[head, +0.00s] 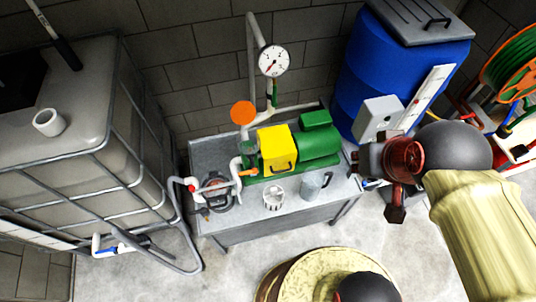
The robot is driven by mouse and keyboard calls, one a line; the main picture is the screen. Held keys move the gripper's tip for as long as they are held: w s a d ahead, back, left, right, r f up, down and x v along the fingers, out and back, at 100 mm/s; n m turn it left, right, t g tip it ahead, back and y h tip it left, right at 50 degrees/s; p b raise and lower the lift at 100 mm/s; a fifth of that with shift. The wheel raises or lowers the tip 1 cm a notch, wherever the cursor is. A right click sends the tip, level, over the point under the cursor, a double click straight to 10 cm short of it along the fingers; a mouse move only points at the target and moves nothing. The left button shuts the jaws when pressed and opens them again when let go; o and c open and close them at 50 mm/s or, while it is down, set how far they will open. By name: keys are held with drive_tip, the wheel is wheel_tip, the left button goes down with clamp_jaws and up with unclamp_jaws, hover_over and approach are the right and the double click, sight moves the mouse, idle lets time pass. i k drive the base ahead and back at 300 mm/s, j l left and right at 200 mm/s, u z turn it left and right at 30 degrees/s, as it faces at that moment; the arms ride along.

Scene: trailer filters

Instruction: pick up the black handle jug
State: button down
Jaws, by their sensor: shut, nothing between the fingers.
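The jug (314,187) is a grey, see-through vessel with a dark handle on its right side.
A green and yellow pump (300,147) stands behind the jug, with pipes and a gauge (274,60). A blue barrel (398,65) is at the back right. A caged tank (70,135) fills the left. The floor (225,270) before the table is partly clear.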

sight(313, 178)
drive_tip(key=i+l+u, duration=0.2)
drive_tip(key=l, duration=0.25)
drive_tip(key=l+u, duration=0.2)
drive_tip(key=l, duration=0.3)
drive_tip(key=i+l+u, duration=0.15)
drive_tip(key=l, duration=0.35)
drive_tip(key=k, duration=0.05)
